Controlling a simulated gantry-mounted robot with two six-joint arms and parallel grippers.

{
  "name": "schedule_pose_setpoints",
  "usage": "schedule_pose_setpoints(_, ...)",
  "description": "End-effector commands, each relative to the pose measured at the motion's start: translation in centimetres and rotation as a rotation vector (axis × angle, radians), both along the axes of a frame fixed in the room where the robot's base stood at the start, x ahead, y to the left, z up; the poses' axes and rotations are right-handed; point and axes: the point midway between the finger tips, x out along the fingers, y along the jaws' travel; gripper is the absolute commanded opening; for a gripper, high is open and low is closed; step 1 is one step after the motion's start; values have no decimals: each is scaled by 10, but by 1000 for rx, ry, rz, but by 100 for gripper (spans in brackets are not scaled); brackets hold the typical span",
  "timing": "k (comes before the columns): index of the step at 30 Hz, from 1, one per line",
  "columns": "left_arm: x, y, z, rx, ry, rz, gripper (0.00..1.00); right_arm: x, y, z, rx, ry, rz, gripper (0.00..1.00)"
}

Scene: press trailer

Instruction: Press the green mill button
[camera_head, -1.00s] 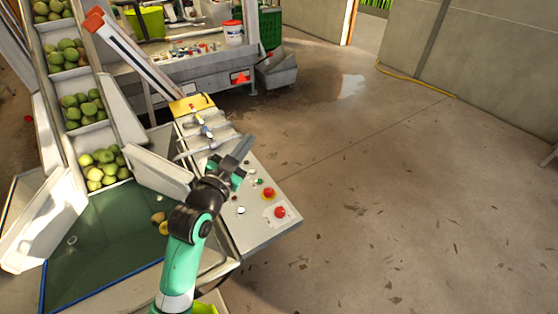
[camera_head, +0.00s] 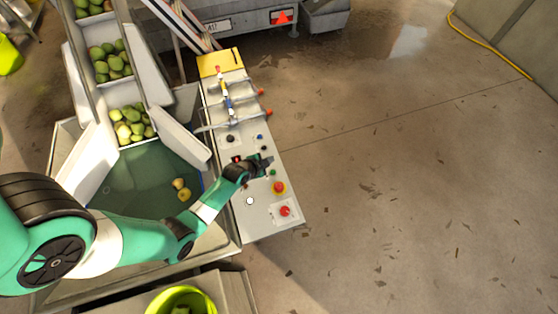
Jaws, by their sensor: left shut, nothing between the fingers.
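The control panel (camera_head: 262,222) is a pale slanted board with several buttons and knobs. A small green button (camera_head: 273,172) shows on it, just above a red mushroom button on a yellow base (camera_head: 279,188). Its label is too small to read. My left gripper (camera_head: 267,163) is shut and empty, with its tips over the panel just above and left of the green button in the picture. I cannot tell whether the tips touch the panel. The gripper hides part of the panel around it. My right gripper is not in view.
Another red button (camera_head: 285,211) and a white button (camera_head: 250,201) sit lower on the panel. Pipes with red-handled valves (camera_head: 262,91) lie above. A conveyor (camera_head: 130,85) carries green apples to a dark basin (camera_head: 140,180) at left. Open concrete floor lies right.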

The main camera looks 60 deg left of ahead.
Motion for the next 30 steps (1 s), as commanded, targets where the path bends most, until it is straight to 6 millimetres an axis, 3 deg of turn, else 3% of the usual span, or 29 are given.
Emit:
schedule_pose_setpoints(10, 1, 0, -10, 1, -2, 0, 0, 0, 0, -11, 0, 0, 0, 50)
schedule_pose_setpoints(24, 2, 1, -75, 1, -4, 1, 0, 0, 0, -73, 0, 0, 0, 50)
schedule_pose_setpoints(30, 2, 1, -87, 2, -5, -1, 0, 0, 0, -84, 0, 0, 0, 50)
